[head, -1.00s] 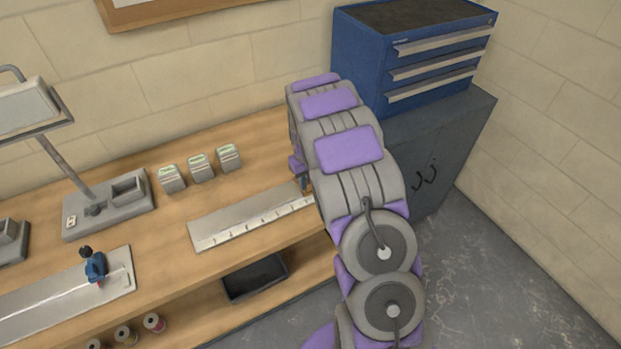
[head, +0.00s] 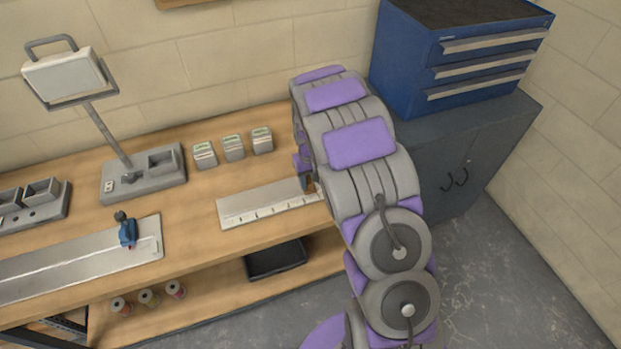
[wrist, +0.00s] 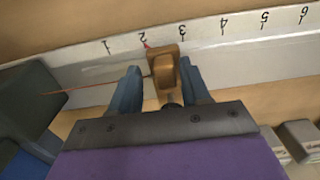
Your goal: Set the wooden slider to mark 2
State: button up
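The wooden slider (wrist: 166,72) sits on a pale metal scale plate (wrist: 80,70) with numbered marks. Its small red pointer (wrist: 148,45) is at mark 2 (wrist: 143,39), just on the side toward mark 3 (wrist: 182,30). My gripper (wrist: 160,84) is open around the slider. The slider is close to the right finger, with a visible gap to the left finger; whether the right finger touches it I cannot tell. In the head view, the plate (head: 262,204) lies on the bench, and my arm hides its right end. A bit of the slider (head: 309,187) shows there.
Three small boxes (head: 233,148) stand behind the plate. A lamp stand (head: 143,175) and a long metal plate with a blue clamp (head: 128,232) are left. A blue drawer cabinet (head: 410,65) stands right of my arm. A dark tray (head: 276,260) is on the lower shelf.

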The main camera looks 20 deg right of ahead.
aim_at(310, 180)
jog(key=shift+a+r, duration=0.1)
jog(key=shift+a, duration=0.05)
jog(key=shift+r, duration=0.2)
notch_tip(310, 180, up, 17)
jog(key=p, duration=0.2)
dwell(0.6)
jog(key=s+a+r, duration=0.2)
jog(key=s, duration=1.1)
jog(key=s+a+r+g, duration=0.1)
jog(key=s+a+r, duration=0.1)
jog(key=s, duration=1.1)
jog(key=s+a+r, duration=0.2)
jog(key=s, duration=1.1)
jog(key=shift+s+a+g+b, duration=0.25)
jog(key=shift+s+g+b, duration=0.15)
jog(key=shift+b, duration=0.05)
